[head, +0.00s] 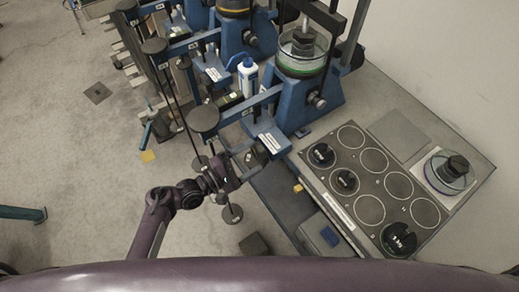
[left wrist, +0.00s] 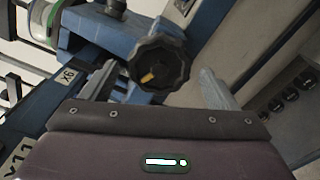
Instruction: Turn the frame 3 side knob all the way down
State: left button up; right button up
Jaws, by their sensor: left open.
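A black lobed side knob (left wrist: 158,62) with a yellow mark shows in the left wrist view, on the blue lever frame (left wrist: 92,38). The yellow mark lies at the knob's lower left. My left gripper (left wrist: 158,80) is open, with one finger on each side of the knob and visible gaps at both sides. In the head view, my left gripper (head: 243,163) is at the near end of the nearest blue lever frame (head: 292,108); the knob is hard to make out there. Whether this frame is number 3 cannot be read. My right gripper is not in view.
A bench to the right carries a grey panel (head: 341,206) with ringed spots and several black weights. A glass cylinder (head: 302,52) stands on the nearest frame. Long levers with round black weights (head: 203,119) hang left of the frames. Open floor (head: 60,190) lies to the left.

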pick_arm(q)
jog(key=shift+p+v, duration=0.3)
jog(key=shift+v, duration=1)
